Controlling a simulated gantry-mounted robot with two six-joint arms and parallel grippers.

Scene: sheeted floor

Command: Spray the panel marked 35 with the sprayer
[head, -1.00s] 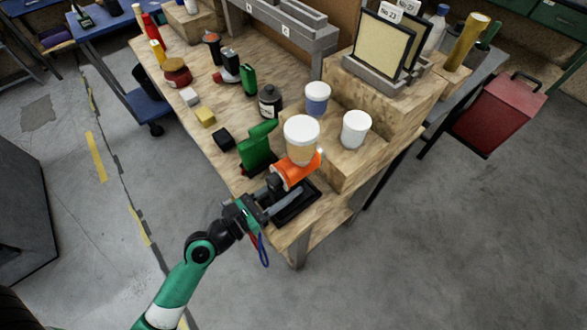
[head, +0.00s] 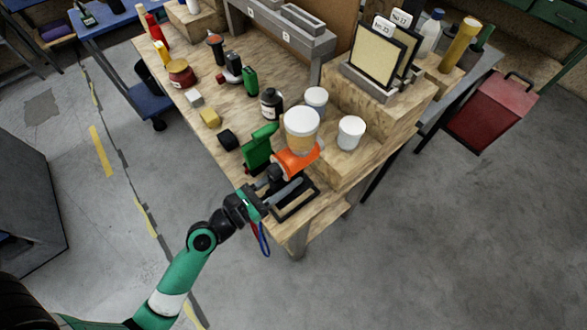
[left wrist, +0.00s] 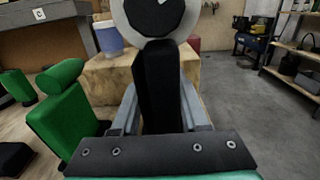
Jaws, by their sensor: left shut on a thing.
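The sprayer (head: 296,162) has an orange body and a tan cup with a white lid. My left gripper (head: 268,186) is shut on its dark handle (left wrist: 158,85), which stands between the fingers (left wrist: 160,115) in the left wrist view. Two framed panels, a front one (head: 376,57) and a rear one (head: 408,50), stand in a grey holder on a wooden block. Their tags are too small to read surely. My right gripper is not in view.
A black bottle (head: 271,103) and several small items lie on the workbench (head: 212,140). A red box-like container (head: 492,112) is at the right. The floor in front is clear.

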